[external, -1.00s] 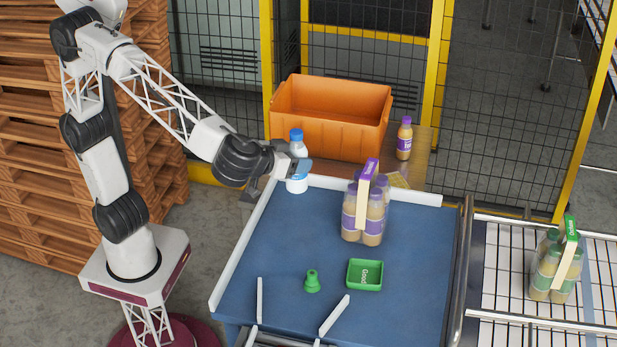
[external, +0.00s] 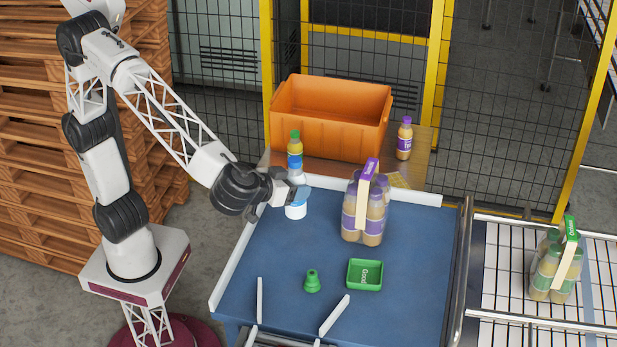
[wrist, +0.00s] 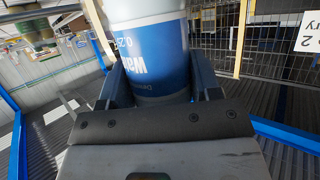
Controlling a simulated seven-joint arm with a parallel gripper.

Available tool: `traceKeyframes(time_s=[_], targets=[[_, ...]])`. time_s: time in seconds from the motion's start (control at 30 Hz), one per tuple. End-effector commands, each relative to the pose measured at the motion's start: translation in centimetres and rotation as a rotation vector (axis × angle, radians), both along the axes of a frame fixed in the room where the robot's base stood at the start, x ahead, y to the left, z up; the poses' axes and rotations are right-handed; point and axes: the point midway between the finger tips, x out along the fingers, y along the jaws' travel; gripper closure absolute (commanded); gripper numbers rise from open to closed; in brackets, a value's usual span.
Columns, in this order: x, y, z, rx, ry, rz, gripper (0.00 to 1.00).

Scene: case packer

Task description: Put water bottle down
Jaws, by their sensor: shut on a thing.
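The water bottle (external: 296,211) has a white body and a blue cap. It is upright at the back left corner of the blue table (external: 240,270); I cannot tell whether its base touches the surface. My gripper (external: 299,191) is shut around its middle from the left and hides part of it. In the wrist view the bottle (wrist: 158,55), with its blue and white label, sits between the two fingers (wrist: 160,88). Its top is out of that view.
An orange crate (external: 330,125) stands behind the table, with a green-capped bottle (external: 295,147) and a purple-capped bottle (external: 404,140) near it. A purple-labelled bottle pack (external: 364,213), a green tray (external: 365,274) and a green piece (external: 312,282) are on the table. Its left middle is clear.

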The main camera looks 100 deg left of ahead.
Motion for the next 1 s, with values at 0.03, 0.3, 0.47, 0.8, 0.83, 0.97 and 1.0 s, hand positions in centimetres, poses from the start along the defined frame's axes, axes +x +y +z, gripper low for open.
traceKeyframes(time_s=[0.03, 0.3, 0.47, 0.8, 0.83, 0.97, 1.0], targets=[[0.0, 0.0, 0.0, 0.000, 0.000, 0.000, 0.74], [0.0, 0.0, -2.4, 0.001, 0.001, -0.001, 0.74], [0.0, 0.0, -4.7, 0.000, 0.001, 0.000, 0.74], [0.0, 0.0, -6.2, 0.000, -0.002, -0.001, 0.74], [0.0, 0.0, -6.2, 0.000, -0.002, -0.001, 0.74], [0.0, 0.0, -6.2, -0.001, -0.001, 0.000, 0.74], [0.0, 0.0, -6.3, 0.000, 0.000, 0.000, 0.74]])
